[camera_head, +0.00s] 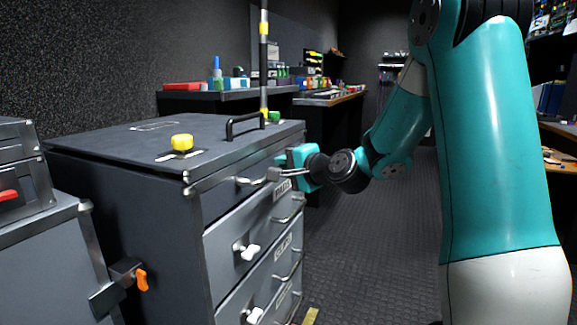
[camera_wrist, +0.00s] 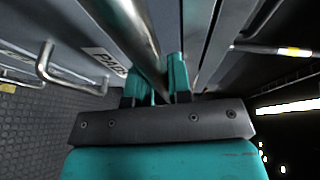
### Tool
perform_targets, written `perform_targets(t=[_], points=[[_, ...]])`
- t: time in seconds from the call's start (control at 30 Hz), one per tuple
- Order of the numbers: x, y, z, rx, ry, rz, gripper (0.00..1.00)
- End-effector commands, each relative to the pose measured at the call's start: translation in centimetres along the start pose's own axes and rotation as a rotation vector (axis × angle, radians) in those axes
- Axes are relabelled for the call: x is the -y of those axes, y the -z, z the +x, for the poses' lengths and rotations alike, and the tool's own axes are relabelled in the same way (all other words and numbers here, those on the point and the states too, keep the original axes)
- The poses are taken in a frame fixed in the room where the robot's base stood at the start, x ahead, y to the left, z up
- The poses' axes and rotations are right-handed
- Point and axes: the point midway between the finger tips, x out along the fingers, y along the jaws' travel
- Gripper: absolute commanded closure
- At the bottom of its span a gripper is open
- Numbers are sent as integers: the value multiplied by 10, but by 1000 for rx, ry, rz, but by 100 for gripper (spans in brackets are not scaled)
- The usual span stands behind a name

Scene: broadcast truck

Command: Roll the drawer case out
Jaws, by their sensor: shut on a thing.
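The drawer case (camera_head: 130,205) is a dark grey cabinet on the left, with several grey drawers on its front face. Each drawer front has a silver bar handle. My gripper (camera_head: 280,173) is at the front of the case, shut on the top bar handle (camera_head: 250,182). In the wrist view the silver bar handle (camera_wrist: 138,35) runs between the teal fingers of my gripper (camera_wrist: 157,85). White latches (camera_head: 249,252) show on the lower drawers. The bottom of the case is cut off by the picture edge.
A yellow knob (camera_head: 182,142) and a black handle (camera_head: 244,127) are on the case top. Another grey case (camera_head: 45,255) with an orange latch (camera_head: 142,280) stands close at left. Ribbed floor (camera_head: 375,250) is open in front of the drawers. A bench (camera_head: 325,99) stands behind.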

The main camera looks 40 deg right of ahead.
Motion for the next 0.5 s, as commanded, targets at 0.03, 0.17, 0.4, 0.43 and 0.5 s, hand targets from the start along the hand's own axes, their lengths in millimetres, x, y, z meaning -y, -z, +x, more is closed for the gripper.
perform_targets(t=[0.03, 0.17, 0.4, 0.43, 0.5], points=[[-2, 3, 0, -8, -3, -4, 100], [-2, 2, 0, -7, -3, -4, 100], [-1, 1, 0, -4, -3, -3, 56], [-1, 1, 0, -3, -3, -3, 56], [-1, 1, 0, -3, -2, -3, 56]])
